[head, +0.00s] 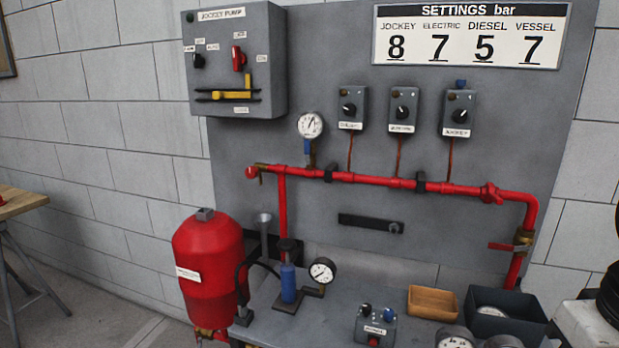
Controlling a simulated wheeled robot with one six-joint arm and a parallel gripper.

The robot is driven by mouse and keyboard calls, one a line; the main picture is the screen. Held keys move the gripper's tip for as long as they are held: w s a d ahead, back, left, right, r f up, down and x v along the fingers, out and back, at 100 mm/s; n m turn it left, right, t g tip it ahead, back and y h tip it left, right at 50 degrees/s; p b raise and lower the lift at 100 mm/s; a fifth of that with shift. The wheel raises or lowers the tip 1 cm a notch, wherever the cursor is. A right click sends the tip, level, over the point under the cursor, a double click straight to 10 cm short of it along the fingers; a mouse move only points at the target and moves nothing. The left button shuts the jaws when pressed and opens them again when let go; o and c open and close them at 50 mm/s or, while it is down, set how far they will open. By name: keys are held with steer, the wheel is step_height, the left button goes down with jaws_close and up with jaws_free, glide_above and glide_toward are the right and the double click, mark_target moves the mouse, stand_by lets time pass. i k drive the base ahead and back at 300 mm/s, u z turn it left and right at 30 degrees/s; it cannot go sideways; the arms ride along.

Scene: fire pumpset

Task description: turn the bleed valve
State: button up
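No part is labelled as the bleed valve, so I cannot tell for certain which one it is. A small brass valve (262,172) sits at the left end of the red pipe (385,181), by a red round end. A larger brass valve (522,238) with a red lever (501,246) sits on the pipe's downward leg at the right. The lever points left, roughly level, across the pipe. My gripper is not in view.
A red vessel (207,265) stands left of the grey bench (330,313). On the bench are a blue hand pump (288,283) with a gauge (321,270), a small control box (375,326), a wooden tray (433,301) and a dark bin (507,318). The jockey pump panel (235,60) juts out upper left.

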mark_target(250, 172)
steer(key=z, duration=0.05)
steer(key=k, duration=0.5)
steer(key=u, duration=1)
steer(key=i, duration=1.4)
steer(key=z, duration=0.65)
